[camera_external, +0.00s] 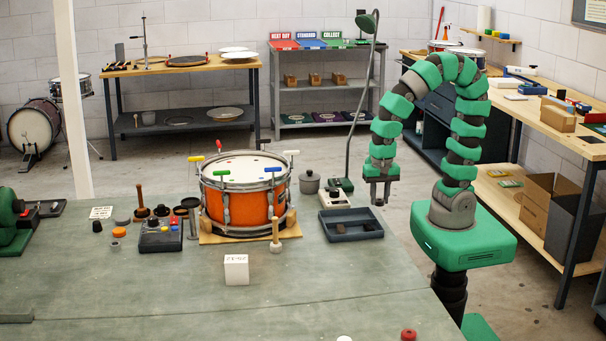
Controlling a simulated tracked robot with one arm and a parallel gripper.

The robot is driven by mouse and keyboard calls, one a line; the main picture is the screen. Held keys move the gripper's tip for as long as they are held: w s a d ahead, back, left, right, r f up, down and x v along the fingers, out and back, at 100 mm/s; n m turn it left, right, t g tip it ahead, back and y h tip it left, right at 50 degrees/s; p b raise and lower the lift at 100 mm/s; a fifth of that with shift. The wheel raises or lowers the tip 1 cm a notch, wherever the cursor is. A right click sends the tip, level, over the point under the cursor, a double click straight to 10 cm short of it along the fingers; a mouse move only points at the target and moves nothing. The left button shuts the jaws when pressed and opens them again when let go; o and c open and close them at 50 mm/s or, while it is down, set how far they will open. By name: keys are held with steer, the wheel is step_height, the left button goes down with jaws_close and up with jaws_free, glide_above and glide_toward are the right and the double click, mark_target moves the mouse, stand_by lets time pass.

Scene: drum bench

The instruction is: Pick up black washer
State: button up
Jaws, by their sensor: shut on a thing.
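My gripper (378,197) hangs pointing down at the right of the workbench, above the level of the grey-green benchtop and close to its right edge. It is shut on a small dark thing, which I take to be the black washer (379,202). It is too small here to make out its ring shape, and the fingers hide part of it.
An orange drum (243,197) stands on the benchtop (330,280) with coloured keys around its rim. A white block (236,270) stands in front. The front right is mostly clear.

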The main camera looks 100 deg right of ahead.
steer(key=s+b, duration=0.2)
steer(key=s, duration=0.7)
steer(key=shift+d+r, duration=0.4)
steer(key=shift+d, duration=0.05)
